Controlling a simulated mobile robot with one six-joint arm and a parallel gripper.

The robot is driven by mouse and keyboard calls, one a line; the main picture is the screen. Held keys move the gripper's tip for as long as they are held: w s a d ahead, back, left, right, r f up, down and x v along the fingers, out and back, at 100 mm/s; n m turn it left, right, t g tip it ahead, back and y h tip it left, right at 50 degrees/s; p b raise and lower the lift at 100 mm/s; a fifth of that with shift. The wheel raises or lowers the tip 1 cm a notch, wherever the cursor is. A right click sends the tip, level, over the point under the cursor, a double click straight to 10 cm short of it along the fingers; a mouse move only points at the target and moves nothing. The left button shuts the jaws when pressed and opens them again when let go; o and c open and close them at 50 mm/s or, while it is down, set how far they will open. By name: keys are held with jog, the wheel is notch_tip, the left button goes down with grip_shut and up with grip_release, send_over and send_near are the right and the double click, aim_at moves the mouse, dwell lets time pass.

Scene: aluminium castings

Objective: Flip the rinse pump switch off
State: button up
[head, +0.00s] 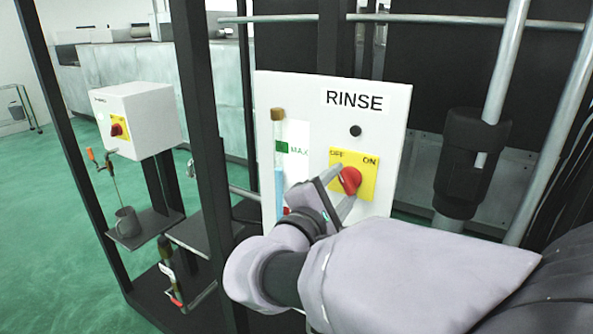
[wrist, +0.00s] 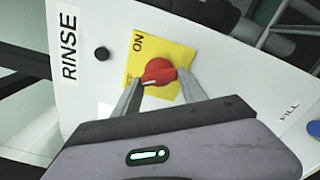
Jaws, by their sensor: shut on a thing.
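The rinse pump switch is a red rotary knob (head: 350,180) on a yellow plate (head: 368,160) marked OFF at upper left and ON at upper right. It sits on a white panel (head: 385,110) labelled RINSE. My gripper (head: 341,185) reaches it from the front, its fingers on the knob. In the wrist view my gripper (wrist: 160,80) is shut on the red knob (wrist: 158,70), one finger on each side. The fingers and tilted view leave it unclear which mark the knob points to. Part of the OFF word is hidden in the wrist view.
A sight tube (head: 279,150) with blue liquid and a green MAX mark stands left of the switch. A dark round button (head: 355,131) sits above the plate. Dark frame posts and a pipe (head: 505,65) flank the panel. A white box (head: 140,118) stands farther left.

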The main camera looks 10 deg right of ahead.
jog(key=o, duration=1.4)
jog(key=shift+c, duration=0.2)
jog(key=p+v, duration=0.4)
jog(key=v, duration=1.3)
jog(key=shift+s, duration=0.15)
jog(key=shift+a, duration=0.1)
